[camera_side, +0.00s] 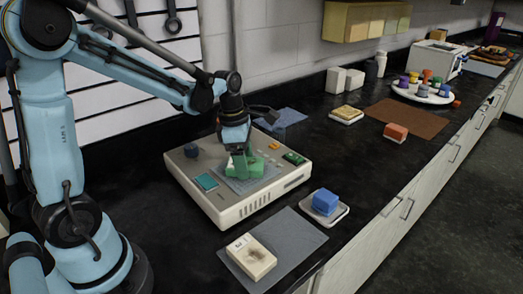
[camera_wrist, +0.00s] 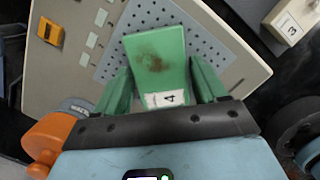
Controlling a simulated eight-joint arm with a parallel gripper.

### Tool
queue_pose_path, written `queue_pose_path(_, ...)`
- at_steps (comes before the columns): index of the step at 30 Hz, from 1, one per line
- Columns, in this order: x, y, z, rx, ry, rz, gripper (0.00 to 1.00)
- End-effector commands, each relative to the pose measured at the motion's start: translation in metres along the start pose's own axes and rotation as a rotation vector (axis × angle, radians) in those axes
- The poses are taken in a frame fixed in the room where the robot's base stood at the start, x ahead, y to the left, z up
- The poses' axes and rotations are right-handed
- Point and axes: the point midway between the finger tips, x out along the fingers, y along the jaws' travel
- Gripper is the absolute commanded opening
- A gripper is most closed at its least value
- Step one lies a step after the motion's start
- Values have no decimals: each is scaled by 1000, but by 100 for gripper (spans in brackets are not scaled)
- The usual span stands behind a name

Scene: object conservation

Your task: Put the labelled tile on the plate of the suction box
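A green tile (camera_wrist: 158,60) with a dark smudge and a white label reading 4 lies over the perforated grey plate (camera_wrist: 112,58) of the suction box (camera_wrist: 72,85). In the side view, the green tile (camera_side: 254,167) is at the plate (camera_side: 232,184) on top of the beige box (camera_side: 259,200). My gripper (camera_wrist: 161,65) reaches down with one green finger on each side of the tile. The fingertips look close to the tile's edges; whether they press on it is unclear. The tile's underside is hidden, so I cannot tell if it rests flat.
A cream tile (camera_side: 251,256) labelled 3 lies on a grey mat (camera_side: 292,234) in front. A blue block (camera_side: 326,201) sits on a white dish beside it. An orange block (camera_side: 396,131) lies on a brown mat (camera_side: 418,120) to the right.

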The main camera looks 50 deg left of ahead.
Motion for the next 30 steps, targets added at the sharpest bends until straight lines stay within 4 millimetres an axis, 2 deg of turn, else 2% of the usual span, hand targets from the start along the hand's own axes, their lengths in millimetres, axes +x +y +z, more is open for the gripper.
queue_pose_path(1,0,0,0,0,0,0,80)
queue_pose_path(3,0,0,0,0,0,0,87)
queue_pose_path(11,-1,0,0,0,0,0,87)
queue_pose_path(15,-7,0,0,0,0,0,87)
queue_pose_path(20,-27,0,0,-1,0,0,87)
queue_pose_path(30,-82,0,0,-1,0,0,87)
